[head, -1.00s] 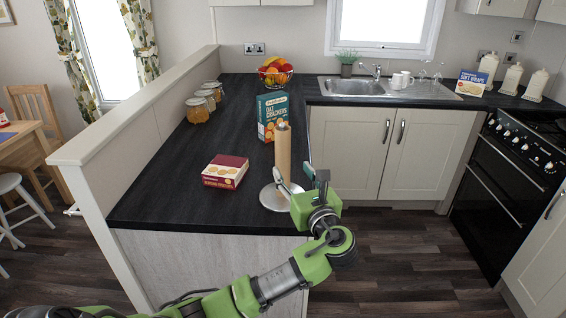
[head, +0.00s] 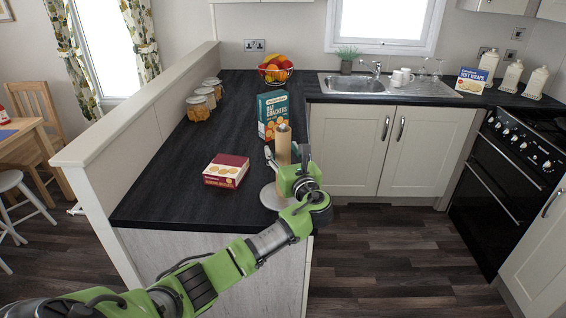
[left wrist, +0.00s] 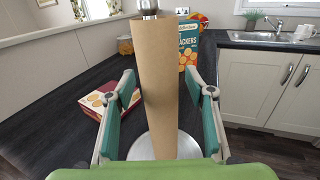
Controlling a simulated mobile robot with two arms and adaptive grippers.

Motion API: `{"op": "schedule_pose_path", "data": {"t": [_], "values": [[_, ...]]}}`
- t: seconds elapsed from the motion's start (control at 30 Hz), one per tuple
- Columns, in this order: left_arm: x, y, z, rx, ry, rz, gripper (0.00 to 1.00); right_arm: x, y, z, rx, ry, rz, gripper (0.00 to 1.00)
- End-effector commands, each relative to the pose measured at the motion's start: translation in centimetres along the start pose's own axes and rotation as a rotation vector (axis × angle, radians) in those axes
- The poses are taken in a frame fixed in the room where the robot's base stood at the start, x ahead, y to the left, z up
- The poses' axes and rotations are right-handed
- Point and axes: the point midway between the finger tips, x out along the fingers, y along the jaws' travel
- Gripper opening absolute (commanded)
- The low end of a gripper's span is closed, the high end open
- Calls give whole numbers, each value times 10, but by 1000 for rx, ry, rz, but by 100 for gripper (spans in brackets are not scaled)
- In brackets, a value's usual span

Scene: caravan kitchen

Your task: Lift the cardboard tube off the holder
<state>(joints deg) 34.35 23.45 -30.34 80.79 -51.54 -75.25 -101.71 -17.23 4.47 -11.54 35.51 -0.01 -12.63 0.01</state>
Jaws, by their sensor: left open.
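The brown cardboard tube (head: 283,143) stands upright on the metal holder, near the front of the dark counter. In the left wrist view the tube (left wrist: 164,85) rises between my fingers, with the holder's metal tip (left wrist: 148,8) above it and the round base (left wrist: 188,147) below. My left gripper (head: 288,160) is open, its fingers on either side of the tube. In the left wrist view the gripper (left wrist: 166,90) shows gaps between both fingers and the tube. The tube's lower part is hidden by the gripper in the head view. My right gripper is not in view.
A red box (head: 226,170) lies left of the holder, and a teal cracker box (head: 273,115) stands just behind it. Glass jars (head: 198,108), a fruit bowl (head: 275,70) and the sink (head: 350,85) are farther back. The counter's left front is clear.

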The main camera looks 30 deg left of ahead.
Motion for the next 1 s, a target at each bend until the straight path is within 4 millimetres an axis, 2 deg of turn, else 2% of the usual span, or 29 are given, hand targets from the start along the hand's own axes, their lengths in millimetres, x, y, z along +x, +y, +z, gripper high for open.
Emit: {"op": "schedule_pose_path", "data": {"t": [0.1,0.2,0.23,0.67,0.87,1.0], "values": [[0,0,0,0,0,0,47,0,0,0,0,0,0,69],[0,0,0,0,0,0,23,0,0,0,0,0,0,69],[0,0,0,0,0,0,20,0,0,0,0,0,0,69],[-1,0,2,-1,0,0,20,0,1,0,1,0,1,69],[0,0,22,-2,-2,0,20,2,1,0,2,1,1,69],[0,0,46,-5,-3,1,20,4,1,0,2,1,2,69]]}}
